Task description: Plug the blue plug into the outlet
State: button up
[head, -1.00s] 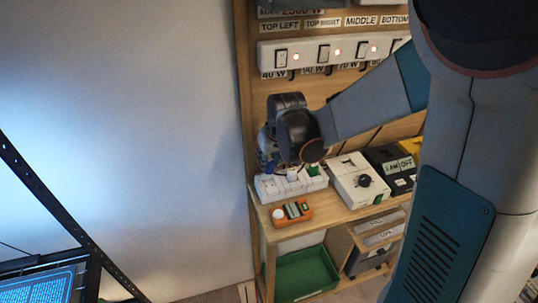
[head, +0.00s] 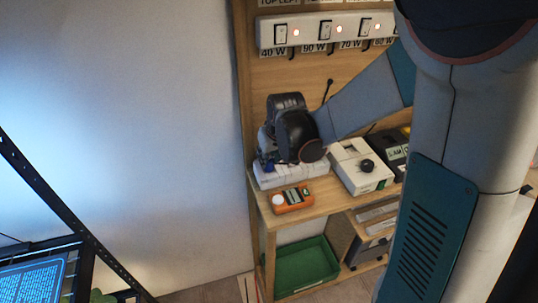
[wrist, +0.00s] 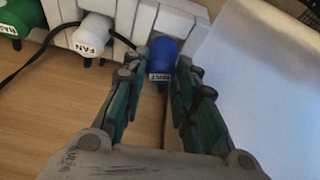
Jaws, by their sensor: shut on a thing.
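The blue plug (wrist: 162,57), with a white label on its front, is between the fingers of my gripper (wrist: 160,82) in the wrist view. My gripper is shut on it. The plug is at the right end of the white outlet strip (wrist: 150,18); I cannot tell whether its prongs are in a socket. In the head view the blue plug (head: 269,164) shows as a small spot below my gripper, and the outlet strip (head: 308,172) lies on the bench, partly hidden by my wrist.
A white plug marked FAN (wrist: 91,36) and a green plug (wrist: 18,17) sit along the strip, with a black cable beside them. An orange device (head: 292,200) lies in front; a white box with a knob (head: 360,166) stands right. A green bin (head: 303,264) is below.

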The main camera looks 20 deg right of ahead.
jog(key=shift+f, duration=0.4)
jog(key=o, duration=1.2)
jog(key=shift+c, duration=0.2)
jog(key=shift+r, duration=0.1)
jog(key=v, duration=1.2)
jog(key=shift+s, duration=0.15)
